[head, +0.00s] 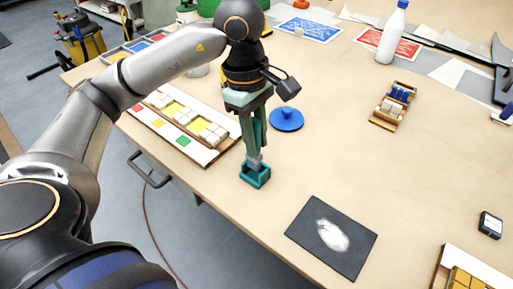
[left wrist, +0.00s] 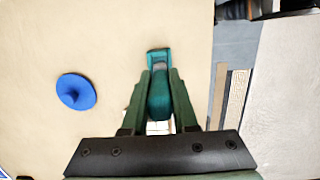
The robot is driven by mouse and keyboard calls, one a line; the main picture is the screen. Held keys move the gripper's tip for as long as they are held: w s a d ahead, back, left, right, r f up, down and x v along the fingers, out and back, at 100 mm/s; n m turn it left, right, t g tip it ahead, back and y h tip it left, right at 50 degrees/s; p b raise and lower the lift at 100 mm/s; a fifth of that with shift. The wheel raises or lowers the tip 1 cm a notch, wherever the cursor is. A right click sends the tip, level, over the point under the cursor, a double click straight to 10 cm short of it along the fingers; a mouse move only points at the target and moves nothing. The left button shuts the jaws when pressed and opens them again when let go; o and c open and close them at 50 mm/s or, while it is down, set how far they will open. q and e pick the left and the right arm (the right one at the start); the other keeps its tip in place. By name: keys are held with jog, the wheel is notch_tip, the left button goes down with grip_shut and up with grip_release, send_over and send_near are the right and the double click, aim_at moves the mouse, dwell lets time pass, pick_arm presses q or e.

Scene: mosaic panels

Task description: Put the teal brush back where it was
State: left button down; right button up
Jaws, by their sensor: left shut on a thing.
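My left gripper (head: 256,146) points down over the near left part of the table and is shut on the teal brush (left wrist: 159,98), whose handle shows between the fingers in the left wrist view. Below the fingers a grey lower part of the brush (head: 254,161) reaches down to a small teal open-topped holder (head: 256,178) on the table. The holder's rim also shows beyond the fingertips in the left wrist view (left wrist: 158,51). The brush is upright, its lower end at or inside the holder; I cannot tell if it touches the bottom. My right gripper is out of view.
A blue knobbed disc (head: 286,121) lies right of the gripper. A white panel with tiles (head: 208,156) lies left, near the table edge. A black board with white powder (head: 357,243) lies in front right. A small tile rack (head: 389,118) and white bottle (head: 388,45) stand farther back.

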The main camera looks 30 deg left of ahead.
pick_arm(q)
notch_tip(320, 180, down, 3)
jog(key=shift+f, duration=0.3)
jog(key=c, duration=0.7)
grip_release()
jog(key=shift+r, duration=0.35)
jog(key=r, duration=0.4)
jog(key=a+r+p, duration=0.1)
jog(key=r, duration=0.2)
jog(key=r+p, duration=0.1)
jog(key=r, duration=0.3)
jog(key=shift+w+a+r, duration=0.1)
jog(key=shift+a+r, duration=0.15)
jog(key=shift+r, duration=0.1)
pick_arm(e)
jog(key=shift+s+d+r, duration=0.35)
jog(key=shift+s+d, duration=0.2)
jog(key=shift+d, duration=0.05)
